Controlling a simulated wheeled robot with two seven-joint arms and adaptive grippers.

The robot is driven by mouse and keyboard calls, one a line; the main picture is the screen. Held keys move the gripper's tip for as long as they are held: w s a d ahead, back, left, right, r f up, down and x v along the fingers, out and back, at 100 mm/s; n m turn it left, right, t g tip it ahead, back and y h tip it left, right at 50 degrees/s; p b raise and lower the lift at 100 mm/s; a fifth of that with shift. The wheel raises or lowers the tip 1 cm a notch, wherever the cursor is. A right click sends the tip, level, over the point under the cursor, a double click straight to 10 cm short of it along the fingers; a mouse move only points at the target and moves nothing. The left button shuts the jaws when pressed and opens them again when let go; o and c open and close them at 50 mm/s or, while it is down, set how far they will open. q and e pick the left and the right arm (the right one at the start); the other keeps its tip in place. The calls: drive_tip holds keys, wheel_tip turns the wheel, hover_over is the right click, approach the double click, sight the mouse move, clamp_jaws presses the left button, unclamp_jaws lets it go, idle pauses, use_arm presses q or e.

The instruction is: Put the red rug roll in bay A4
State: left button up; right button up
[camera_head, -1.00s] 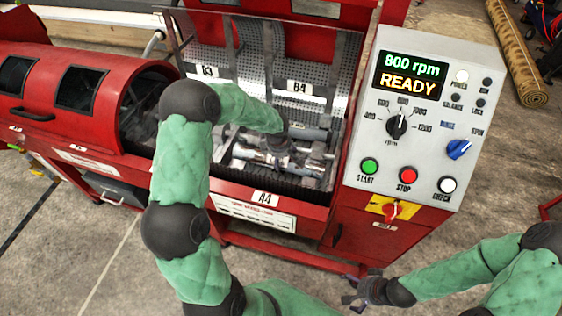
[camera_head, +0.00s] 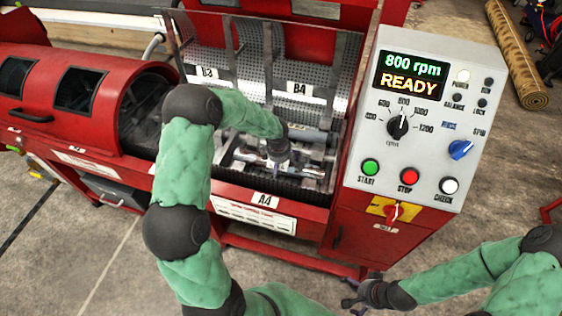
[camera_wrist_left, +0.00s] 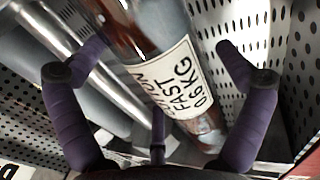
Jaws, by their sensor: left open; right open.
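In the left wrist view a roll with dark reddish-brown ends (camera_wrist_left: 206,132) and a white label reading "FAST 0.6KG" lies between the spread purple fingers of my left gripper (camera_wrist_left: 152,95). The fingers are apart from it on both sides. In the head view my left gripper (camera_head: 279,158) is down inside the open machine, behind the A4 label (camera_head: 265,199) on the front rim. The roll is too small and covered to make out there. My right gripper (camera_head: 354,296) is open and empty, low in front of the machine.
Perforated metal walls and metal bars surround my left gripper; labels B3 (camera_head: 207,72) and B4 (camera_head: 298,88) are on the back. The control panel (camera_head: 420,120) reads 800 rpm READY. A red hooded drum (camera_head: 85,85) stands left.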

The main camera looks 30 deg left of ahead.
sight(279, 168)
use_arm(q)
drive_tip(key=shift+r, duration=0.1)
drive_tip(key=p+v, duration=0.4)
drive_tip(key=v, duration=0.8)
idle(1.0)
